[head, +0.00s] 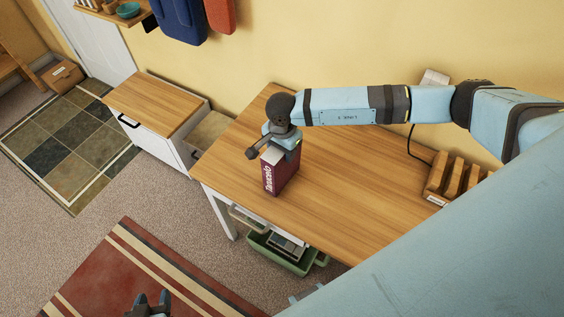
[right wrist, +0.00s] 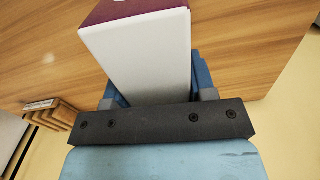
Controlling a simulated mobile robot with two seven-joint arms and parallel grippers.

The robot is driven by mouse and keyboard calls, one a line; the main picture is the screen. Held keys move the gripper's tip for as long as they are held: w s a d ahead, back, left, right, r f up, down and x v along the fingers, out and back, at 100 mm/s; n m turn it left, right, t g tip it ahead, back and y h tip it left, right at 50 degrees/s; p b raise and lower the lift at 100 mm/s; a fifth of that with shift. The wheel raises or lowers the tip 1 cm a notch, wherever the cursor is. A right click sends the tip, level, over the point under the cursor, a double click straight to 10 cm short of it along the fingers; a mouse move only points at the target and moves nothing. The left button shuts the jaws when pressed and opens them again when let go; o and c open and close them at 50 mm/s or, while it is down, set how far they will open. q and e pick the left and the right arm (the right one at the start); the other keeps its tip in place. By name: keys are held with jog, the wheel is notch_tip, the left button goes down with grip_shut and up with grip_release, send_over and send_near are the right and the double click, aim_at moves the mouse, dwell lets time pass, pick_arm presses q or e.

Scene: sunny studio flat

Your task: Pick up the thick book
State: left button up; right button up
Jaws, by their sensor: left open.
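The thick book (head: 282,174) stands upright on the wooden table near its front-left edge, with a dark maroon cover and spine lettering. Its pale page block (right wrist: 145,50) fills the middle of the right wrist view. My right gripper (head: 284,146) is over the top of the book. In the right wrist view its fingers (right wrist: 158,90) lie along both sides of the book with no clear gap, so it looks shut on it. Whether the book's bottom touches the table is hard to tell. My left gripper (head: 150,303) is open and empty, low over the striped rug.
The table (head: 340,205) is mostly clear around the book. A wooden rack (head: 455,180) stands at its right end. A green bin (head: 283,255) sits below the front edge. A white cabinet with a wooden top (head: 155,100) stands to the left.

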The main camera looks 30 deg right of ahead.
grip_shut()
jog(key=shift+r, duration=0.1)
